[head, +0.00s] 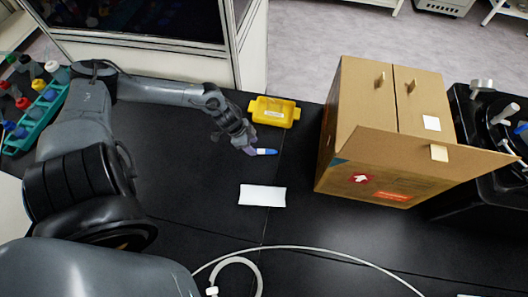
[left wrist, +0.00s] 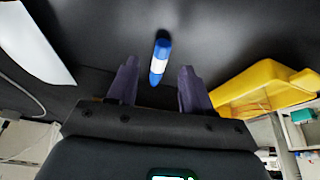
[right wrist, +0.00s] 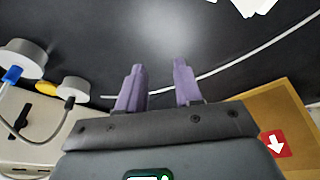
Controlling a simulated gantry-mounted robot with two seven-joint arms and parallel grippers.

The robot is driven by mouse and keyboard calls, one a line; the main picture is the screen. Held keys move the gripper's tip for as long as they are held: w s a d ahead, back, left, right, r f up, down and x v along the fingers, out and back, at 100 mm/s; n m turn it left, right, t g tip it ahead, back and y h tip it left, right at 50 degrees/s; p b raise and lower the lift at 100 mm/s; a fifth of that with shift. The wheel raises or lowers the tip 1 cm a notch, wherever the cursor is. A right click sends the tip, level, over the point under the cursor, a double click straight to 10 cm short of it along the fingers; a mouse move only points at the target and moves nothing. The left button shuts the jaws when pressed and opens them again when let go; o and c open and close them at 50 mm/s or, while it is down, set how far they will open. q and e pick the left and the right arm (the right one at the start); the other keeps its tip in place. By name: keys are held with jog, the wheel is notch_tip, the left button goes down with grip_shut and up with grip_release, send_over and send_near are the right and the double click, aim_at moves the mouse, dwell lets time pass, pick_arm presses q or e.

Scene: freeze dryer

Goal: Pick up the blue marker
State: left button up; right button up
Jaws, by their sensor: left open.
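The blue marker (head: 266,151), blue with a white band, lies on the black table, just right of my left gripper (head: 249,148) in the head view. In the left wrist view the marker (left wrist: 160,60) sits between and beyond the two purple fingertips (left wrist: 155,78). The left gripper is open, and I see no finger touching the marker. My right gripper (right wrist: 159,80) shows only in the right wrist view, with its fingers apart and nothing between them.
A yellow tray (head: 273,112) stands just behind the marker, and a white paper (head: 262,195) lies in front. A cardboard box (head: 375,135) stands to the right. A teal rack (head: 38,117) with bottles is at far left. A white hose (head: 300,249) crosses the front.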

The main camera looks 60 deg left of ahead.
aim_at(257, 150)
pick_arm(q)
jog(key=shift+b+x, duration=0.4)
jog(key=shift+x, duration=1.5)
jog(key=shift+w, duration=0.1)
grip_shut()
